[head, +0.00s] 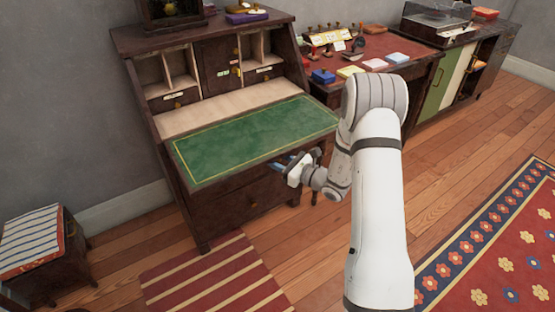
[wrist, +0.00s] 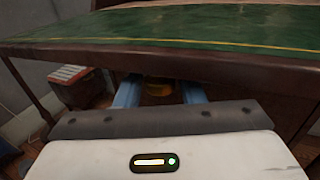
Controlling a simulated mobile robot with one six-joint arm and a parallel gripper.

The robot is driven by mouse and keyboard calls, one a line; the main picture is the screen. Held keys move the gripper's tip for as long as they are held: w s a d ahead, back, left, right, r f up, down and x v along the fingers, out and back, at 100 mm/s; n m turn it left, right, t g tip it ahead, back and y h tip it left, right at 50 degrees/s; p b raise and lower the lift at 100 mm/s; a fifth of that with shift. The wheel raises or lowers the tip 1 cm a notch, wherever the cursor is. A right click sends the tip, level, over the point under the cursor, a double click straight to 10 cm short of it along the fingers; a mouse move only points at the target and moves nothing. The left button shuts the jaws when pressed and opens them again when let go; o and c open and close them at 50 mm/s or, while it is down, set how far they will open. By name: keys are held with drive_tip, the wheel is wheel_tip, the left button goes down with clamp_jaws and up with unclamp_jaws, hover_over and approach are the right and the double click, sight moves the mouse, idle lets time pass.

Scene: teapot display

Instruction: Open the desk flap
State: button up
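The desk flap (head: 255,138) is lowered and lies about level, its green inlay with a gold border facing up. In the wrist view the flap (wrist: 200,28) stretches across the top, its dark front edge above my fingers. My gripper (head: 280,165) is at the front edge of the flap, right of its middle. In the wrist view its blue fingers are wide apart and reach below the edge. A brass knob (wrist: 158,89) shows between them, partly hidden; I cannot tell how far behind the fingertips it is. Nothing is visibly gripped.
The desk (head: 205,75) has open pigeonholes and small drawers behind the flap. A side table (head: 385,47) with stamps and coloured pads stands to the right. A striped-top chest (head: 35,240) is at the lower left. A striped rug (head: 215,280) lies before the desk; the floor there is clear.

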sight(278, 149)
clamp_jaws()
wheel_tip(278, 149, up, 6)
drive_tip(key=shift+s+d+f+p, duration=0.15)
drive_tip(key=shift+f+p, duration=0.1)
drive_tip(key=shift+p, duration=0.95)
drive_tip(key=shift+f, duration=0.1)
drive_tip(key=shift+o, duration=1.3)
unclamp_jaws()
